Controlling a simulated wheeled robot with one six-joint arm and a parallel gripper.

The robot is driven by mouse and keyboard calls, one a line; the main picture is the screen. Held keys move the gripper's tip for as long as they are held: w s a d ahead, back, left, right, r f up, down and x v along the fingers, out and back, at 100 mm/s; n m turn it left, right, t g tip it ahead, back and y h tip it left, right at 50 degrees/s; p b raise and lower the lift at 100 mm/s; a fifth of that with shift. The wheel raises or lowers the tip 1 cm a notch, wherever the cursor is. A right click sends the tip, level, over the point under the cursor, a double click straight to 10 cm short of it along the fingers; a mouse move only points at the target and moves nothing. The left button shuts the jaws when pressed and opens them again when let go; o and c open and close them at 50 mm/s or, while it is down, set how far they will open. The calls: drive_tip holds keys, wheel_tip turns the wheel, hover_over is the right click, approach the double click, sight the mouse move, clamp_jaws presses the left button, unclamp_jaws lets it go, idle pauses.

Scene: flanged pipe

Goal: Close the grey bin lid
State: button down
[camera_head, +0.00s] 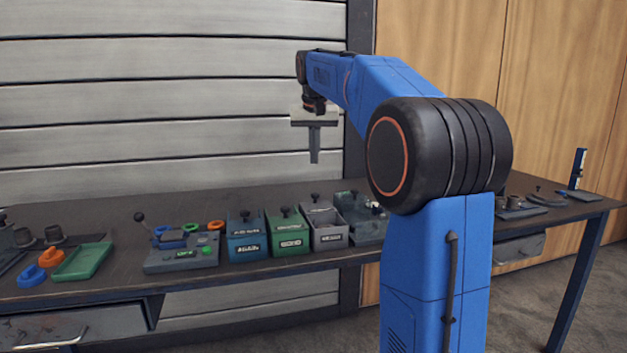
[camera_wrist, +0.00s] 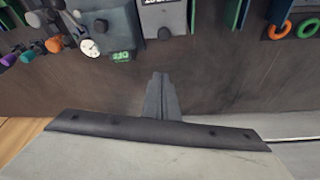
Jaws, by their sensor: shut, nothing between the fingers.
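The grey bin (camera_head: 329,238) stands on the bench in the head view, at the right end of a row of three coloured bins. Its lid knob (camera_head: 315,197) sits farther back than the knobs of its neighbours. My gripper (camera_head: 314,160) is shut and empty, pointing down in the air above the back of the bench. Its fingers also show in the wrist view (camera_wrist: 160,80).
The green bin (camera_head: 289,235) and blue bin (camera_head: 246,240) stand left of the grey one. A dark unit (camera_head: 362,222) with a white dial stands close on its right. A slatted wall (camera_head: 170,100) rises behind the bench. Bare bench top lies behind the bins.

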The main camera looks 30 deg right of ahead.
sight(323, 209)
drive_tip(key=x, duration=1)
drive_tip(key=s+a, duration=0.2)
drive_tip(key=s, duration=0.1)
drive_tip(key=shift+s+r, duration=0.1)
drive_tip(key=shift+s, duration=0.05)
drive_tip(key=shift+s+a, duration=0.1)
drive_tip(key=s, duration=0.2)
drive_tip(key=s+a, duration=0.1)
drive_tip(key=s, duration=0.2)
drive_tip(key=s+a, duration=0.1)
drive_tip(key=s, duration=0.2)
drive_tip(key=shift+a, duration=0.15)
drive_tip(key=shift+s, duration=0.3)
